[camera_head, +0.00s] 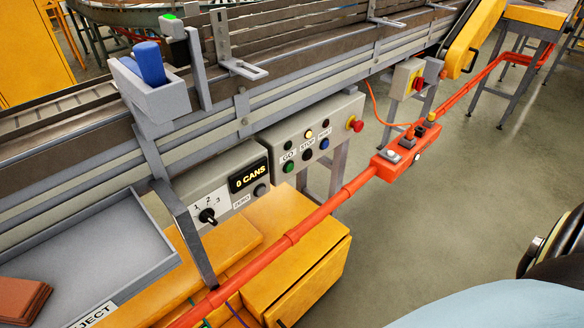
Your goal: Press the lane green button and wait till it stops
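The grey control box (340,112) hangs under the conveyor lane's side rail. On its face, a green button (288,167) sits below the label GO. A dark button (307,154) sits below STOP, and a blue button (324,144) sits below the third label. Above them are small lamps; the middle lamp (308,134) glows yellowish, the others look dark. A red knob (355,125) sticks out at the box's right end. Neither of my grippers is in view. I cannot tell whether the lane is moving.
Left of it, a counter box (235,168) reads 0 CANS and has a rotary selector. An orange-red rail (330,205) with a small switch box (405,150) runs in front of the panels. Yellow cabinets (310,275) stand below.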

